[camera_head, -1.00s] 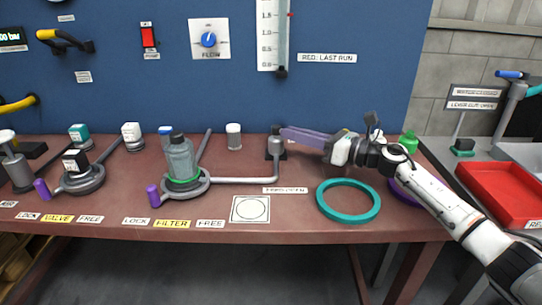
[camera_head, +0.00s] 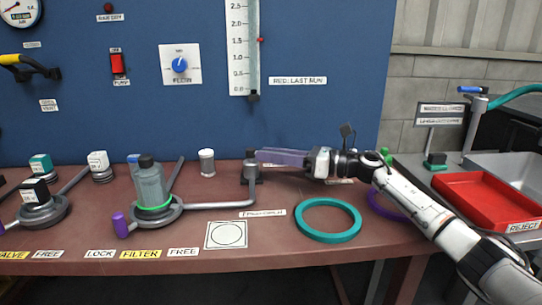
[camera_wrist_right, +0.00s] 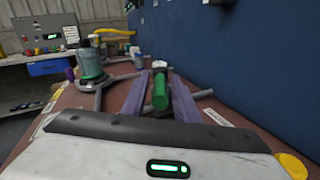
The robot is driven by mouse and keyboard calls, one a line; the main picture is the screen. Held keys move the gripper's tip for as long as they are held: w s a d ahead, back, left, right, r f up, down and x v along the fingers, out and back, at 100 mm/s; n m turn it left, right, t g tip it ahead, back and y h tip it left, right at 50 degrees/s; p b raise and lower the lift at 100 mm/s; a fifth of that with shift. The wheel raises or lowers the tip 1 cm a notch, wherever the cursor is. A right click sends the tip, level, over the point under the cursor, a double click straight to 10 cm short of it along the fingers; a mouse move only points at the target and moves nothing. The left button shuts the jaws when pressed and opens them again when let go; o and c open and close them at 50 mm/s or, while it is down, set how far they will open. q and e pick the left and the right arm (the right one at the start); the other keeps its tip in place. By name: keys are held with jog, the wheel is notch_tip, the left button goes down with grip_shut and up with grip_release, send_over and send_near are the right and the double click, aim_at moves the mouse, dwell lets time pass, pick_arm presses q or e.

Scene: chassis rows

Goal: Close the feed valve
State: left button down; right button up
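A short grey post (camera_head: 250,174) stands at the right end of the grey pipe, near the blue wall; I take it to be the feed valve. In the right wrist view a green handle (camera_wrist_right: 160,92) points from it toward the camera. My right gripper (camera_head: 259,157) is at this post, its purple fingers pointing left. In the right wrist view its fingers (camera_wrist_right: 160,80) lie on either side of the green handle, with narrow gaps showing, so it looks open. In the head view the fingers hide the handle.
A filter bowl (camera_head: 149,185) stands left on a round base with a purple-tipped lever (camera_head: 120,223). A teal ring (camera_head: 328,237) and a purple ring (camera_head: 383,207) lie near my right arm. A red tray (camera_head: 490,200) is at right.

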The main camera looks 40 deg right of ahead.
jog(key=shift+o, duration=0.2)
jog(key=v, duration=1)
jog(key=shift+s+d, duration=0.1)
jog(key=shift+s, duration=0.05)
